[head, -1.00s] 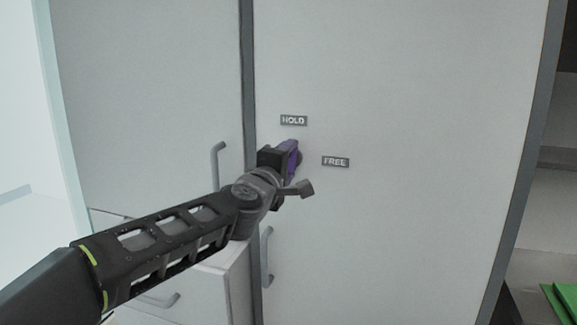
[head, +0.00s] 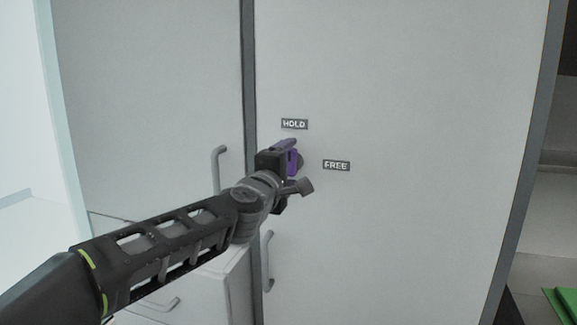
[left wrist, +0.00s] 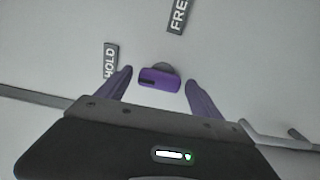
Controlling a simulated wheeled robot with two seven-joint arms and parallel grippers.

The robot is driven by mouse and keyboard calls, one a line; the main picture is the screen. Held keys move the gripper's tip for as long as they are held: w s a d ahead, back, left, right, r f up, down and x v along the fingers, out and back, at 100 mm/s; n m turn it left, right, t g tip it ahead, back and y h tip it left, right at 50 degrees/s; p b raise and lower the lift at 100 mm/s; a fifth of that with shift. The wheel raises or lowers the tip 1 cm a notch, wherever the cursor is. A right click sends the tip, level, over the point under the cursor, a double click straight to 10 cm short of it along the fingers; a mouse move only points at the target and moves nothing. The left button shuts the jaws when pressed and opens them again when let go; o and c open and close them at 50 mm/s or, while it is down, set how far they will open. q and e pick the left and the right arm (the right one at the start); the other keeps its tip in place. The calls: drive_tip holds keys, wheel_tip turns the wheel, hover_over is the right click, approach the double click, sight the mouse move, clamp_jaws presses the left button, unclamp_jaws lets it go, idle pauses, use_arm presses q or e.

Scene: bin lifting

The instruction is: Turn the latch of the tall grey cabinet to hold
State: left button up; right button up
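The tall grey cabinet's door (head: 420,120) carries a HOLD label (head: 294,124) above the latch and a FREE label (head: 336,165) to its right. In the left wrist view, the purple latch (left wrist: 160,78) sits on a round grey base. Its dark-marked end is on the side of the HOLD label (left wrist: 110,60); the FREE label (left wrist: 179,15) is above. My left gripper (left wrist: 161,86) is open, its two purple fingers on either side of the latch with gaps to it. In the head view, my left gripper (head: 287,156) partly covers the latch. My right gripper is not in view.
A door handle (head: 266,262) is below the latch. A green object (head: 563,303) lies at the right edge. The door face right of the latch is clear.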

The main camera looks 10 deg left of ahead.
use_arm(q)
drive_tip(key=s, duration=0.7)
drive_tip(key=shift+s+a, duration=0.2)
drive_tip(key=shift+s, duration=0.2)
drive_tip(key=s+d+f+m+g+h, duration=0.1)
drive_tip(key=d+f+m+g, duration=0.25)
drive_tip(key=f, duration=1.05)
drive_tip(key=s+d+f+m+g, duration=0.15)
drive_tip(key=f+m, duration=0.35)
drive_tip(key=f, duration=0.8)
drive_tip(key=s+d+f+m+g+h, duration=0.1)
drive_tip(key=d+f+m+g, duration=0.25)
drive_tip(key=f, duration=1.05)
drive_tip(key=s+d+f+m+g+p, duration=0.1)
drive_tip(key=s+f+m+g, duration=0.1)
drive_tip(key=s+f, duration=0.5)
drive_tip(key=s+f+m+g, duration=0.1)
drive_tip(key=s+f+g, duration=0.1)
drive_tip(key=s+f, duration=0.5)
drive_tip(key=s+d+f+g+h, duration=0.1)
drive_tip(key=s+f+g, duration=0.4)
drive_tip(key=s+f, duration=0.8)
drive_tip(key=s, duration=0.2)
drive_tip(key=shift+s+d+m+p, duration=0.3)
drive_tip(key=shift+s+p, duration=0.05)
